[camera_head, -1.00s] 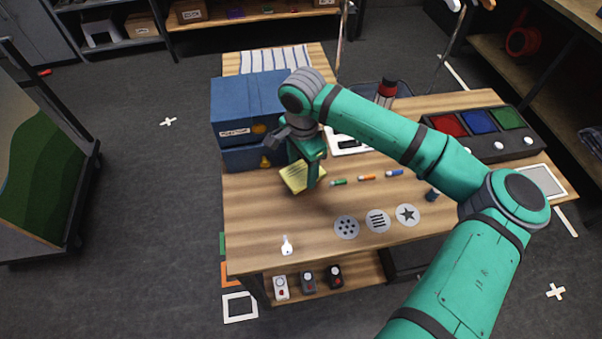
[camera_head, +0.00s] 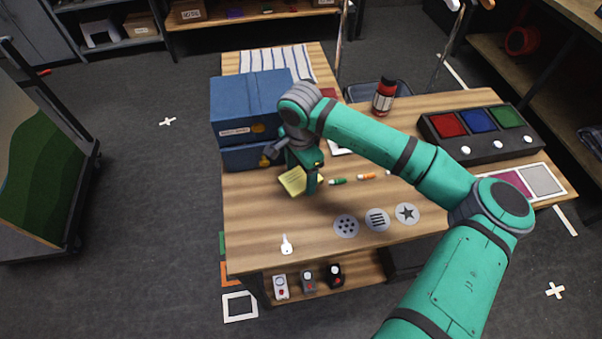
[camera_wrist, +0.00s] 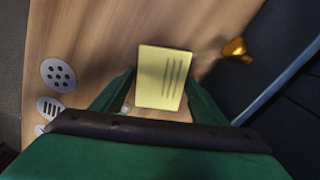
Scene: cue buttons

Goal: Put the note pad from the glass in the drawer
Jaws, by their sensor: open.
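The yellow note pad (camera_head: 291,181) with dark lines lies on the wooden table in front of the blue drawer unit, partly hidden by my gripper. In the wrist view the note pad (camera_wrist: 163,78) shows between the fingertips, with small gaps on both sides. My gripper (camera_head: 311,186) is open, pointing down over the right part of the pad; it also shows in the wrist view (camera_wrist: 160,85). The blue drawer unit (camera_head: 247,100) has an upper and a lower drawer with brass knobs, both apparently shut. I cannot make out a glass.
A green and an orange marker (camera_head: 366,177) lie right of my gripper. Round symbol discs (camera_head: 377,220) and a white tag (camera_head: 287,245) are near the front edge. A red bottle (camera_head: 384,97) stands behind my arm. A dark box with coloured panels (camera_head: 480,136) sits at right.

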